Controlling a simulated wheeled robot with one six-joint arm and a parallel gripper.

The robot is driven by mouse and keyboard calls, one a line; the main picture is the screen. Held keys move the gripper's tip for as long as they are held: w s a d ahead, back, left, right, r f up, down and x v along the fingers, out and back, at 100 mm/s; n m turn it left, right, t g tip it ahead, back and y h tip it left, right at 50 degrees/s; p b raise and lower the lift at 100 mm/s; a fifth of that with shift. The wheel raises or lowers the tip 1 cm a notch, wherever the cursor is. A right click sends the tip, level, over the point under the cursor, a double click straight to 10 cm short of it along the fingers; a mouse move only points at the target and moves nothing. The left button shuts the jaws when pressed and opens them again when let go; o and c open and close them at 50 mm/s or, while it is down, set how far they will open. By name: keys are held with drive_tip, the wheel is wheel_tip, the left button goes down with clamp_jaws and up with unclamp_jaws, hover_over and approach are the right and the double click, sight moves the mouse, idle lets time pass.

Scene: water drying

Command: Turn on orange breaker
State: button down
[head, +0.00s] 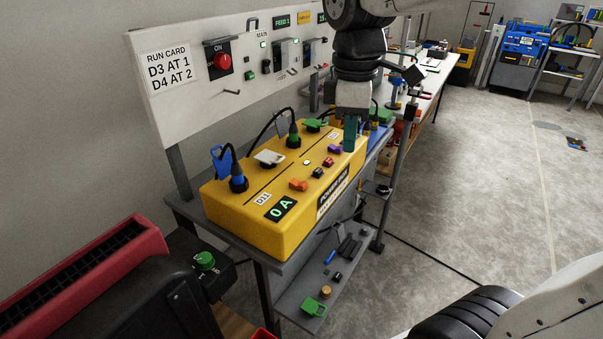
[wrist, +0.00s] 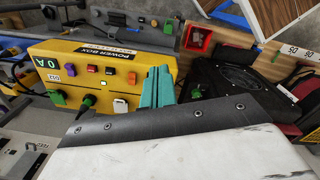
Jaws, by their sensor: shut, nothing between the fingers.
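The orange breaker (head: 298,185) is a small switch on top of the yellow power box (head: 240,226), near a green "0 A" display. In the wrist view, the orange breaker (wrist: 132,78) sits just left of my teal fingers. My gripper (head: 350,132) is shut and empty, pointing down. In the head view it overlaps the far end of the box; I cannot tell its height above the box. The wrist view also shows my gripper (wrist: 156,88).
A white panel (head: 200,70) rises behind. A lower shelf (head: 325,280) holds small parts. The floor (head: 480,200) at right is largely open.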

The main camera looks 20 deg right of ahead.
drive_tip(key=w+a+f+n, duration=0.1)
drive_tip(key=w+n, duration=0.5)
drive_tip(key=w, duration=0.2)
drive_tip(key=n+g, duration=0.1)
drive_tip(key=n, duration=0.7)
hover_over(303, 183)
drive_tip(key=w+a, duration=0.1)
drive_tip(key=w, duration=0.1)
drive_tip(key=f, duration=0.4)
drive_tip(key=shift+s+a, duration=0.15)
drive_tip(key=shift+s, duration=0.05)
drive_tip(key=f, duration=0.4)
drive_tip(key=s+f, duration=0.1)
drive_tip(key=f, duration=0.4)
drive_tip(key=d+f, duration=0.1)
drive_tip(key=f, duration=0.4)
drive_tip(key=shift+s, duration=0.2)
